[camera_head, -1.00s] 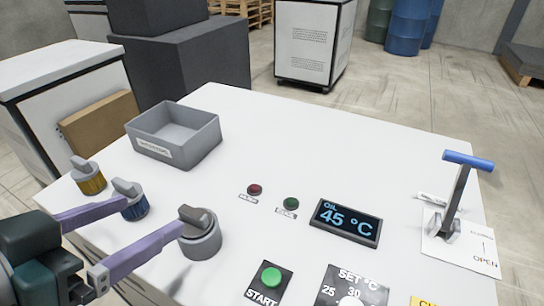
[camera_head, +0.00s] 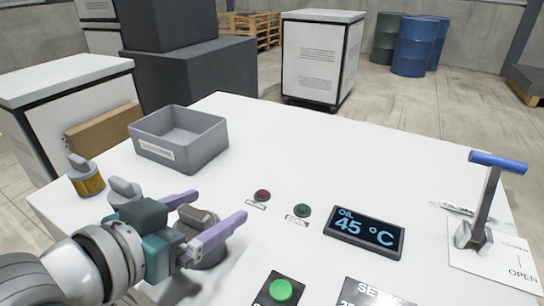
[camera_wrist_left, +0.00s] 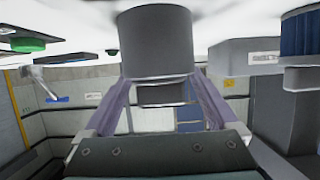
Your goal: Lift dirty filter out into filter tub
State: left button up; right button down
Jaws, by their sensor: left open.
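A grey cylinder (camera_head: 210,252) with a knob-like handle (camera_head: 200,214) stands on the white worktop; it looks like the dirty filter, though no marking on it is readable. My left gripper (camera_head: 216,207) is open, its purple fingers on either side of the handle. In the left wrist view the cylinder (camera_wrist_left: 155,45) shows between the two spread fingers (camera_wrist_left: 161,88); contact cannot be told. The grey open tub (camera_head: 178,151) with a white label stands behind it and looks empty. My right gripper is not in view.
A yellow pleated filter (camera_head: 86,182) stands at the left edge. A blue pleated one (camera_wrist_left: 300,35) is mostly hidden behind my gripper in the head view. Buttons, an oil display (camera_head: 364,232) and a blue-handled lever (camera_head: 485,195) are to the right. The worktop's back middle is clear.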

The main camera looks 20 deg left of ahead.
pick_arm(q)
jog(key=shift+w+f, duration=0.15)
jog(key=shift+w, duration=0.3)
grip_shut()
dwell(0.5)
